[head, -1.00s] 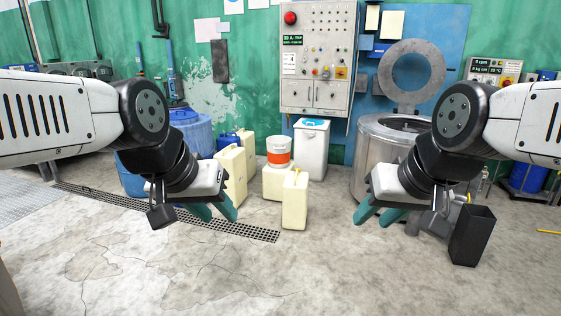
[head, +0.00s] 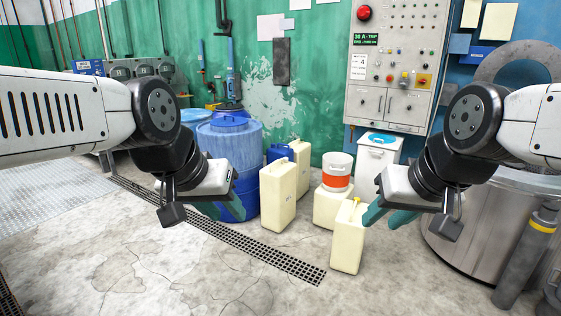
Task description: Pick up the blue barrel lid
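A blue barrel (head: 240,152) stands left of centre, beyond the floor grate. Its blue lid (head: 229,123) shows on top, with a darker raised middle. My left gripper (head: 220,210) is in front of the barrel's lower part in the picture, below the lid, and covers some of the barrel. Its teal fingers are apart and empty. Neither gripper touches the lid.
Cream canisters (head: 278,195) and (head: 350,238), and a white-and-orange bucket (head: 337,172), stand right of the barrel. A steel drum (head: 465,235) is at the right. A lighter blue barrel (head: 195,115) is behind. The floor in front is mostly clear, crossed by a grate (head: 250,250).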

